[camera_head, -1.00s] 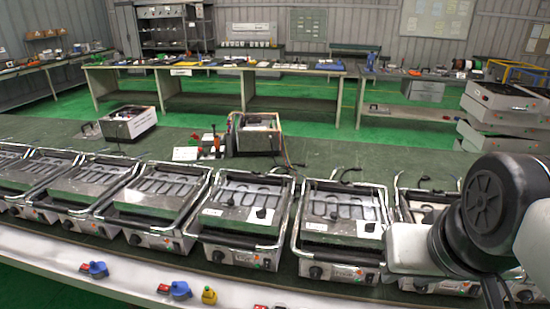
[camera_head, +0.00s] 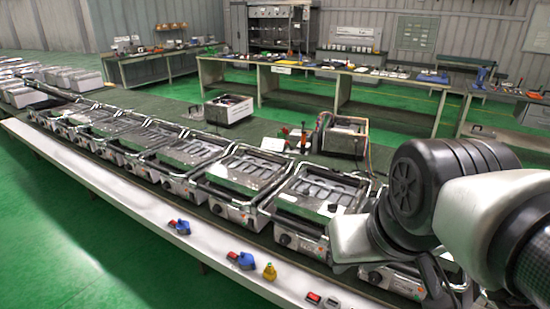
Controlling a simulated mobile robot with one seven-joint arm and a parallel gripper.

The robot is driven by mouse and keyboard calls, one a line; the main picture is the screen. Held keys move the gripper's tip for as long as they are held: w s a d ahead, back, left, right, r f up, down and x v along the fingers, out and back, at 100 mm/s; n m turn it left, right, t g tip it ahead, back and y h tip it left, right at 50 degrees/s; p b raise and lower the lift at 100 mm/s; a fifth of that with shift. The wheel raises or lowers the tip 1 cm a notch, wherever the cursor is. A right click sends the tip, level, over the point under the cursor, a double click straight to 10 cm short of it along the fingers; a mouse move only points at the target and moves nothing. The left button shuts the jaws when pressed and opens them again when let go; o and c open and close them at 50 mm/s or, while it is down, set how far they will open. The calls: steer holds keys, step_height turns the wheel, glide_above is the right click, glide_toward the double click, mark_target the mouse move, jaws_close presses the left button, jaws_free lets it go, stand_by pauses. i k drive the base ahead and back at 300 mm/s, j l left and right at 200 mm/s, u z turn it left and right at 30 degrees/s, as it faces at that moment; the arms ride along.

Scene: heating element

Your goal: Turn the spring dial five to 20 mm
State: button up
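A row of metal heating units (camera_head: 240,170) with black knobs runs diagonally from the far left to the lower right. A black front knob (camera_head: 285,239) shows on one of the nearer units. I cannot tell which knob, if any, is spring dial five, and no mm scale is readable. My arm's black joint and pale links cover the right side and hide part of the nearest units. My gripper's fingers are not in view.
A white ledge (camera_head: 140,196) runs before the units. Blue switches (camera_head: 243,260), a yellow knob (camera_head: 269,272) and red parts lie on it. An open box (camera_head: 345,134) stands behind the row. Green floor at the left is clear.

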mark_target(332, 208)
steer(key=i+j+z, duration=0.65)
steer(key=j+z, duration=0.55)
steer(key=i+j, duration=0.25)
steer(key=u, duration=0.05)
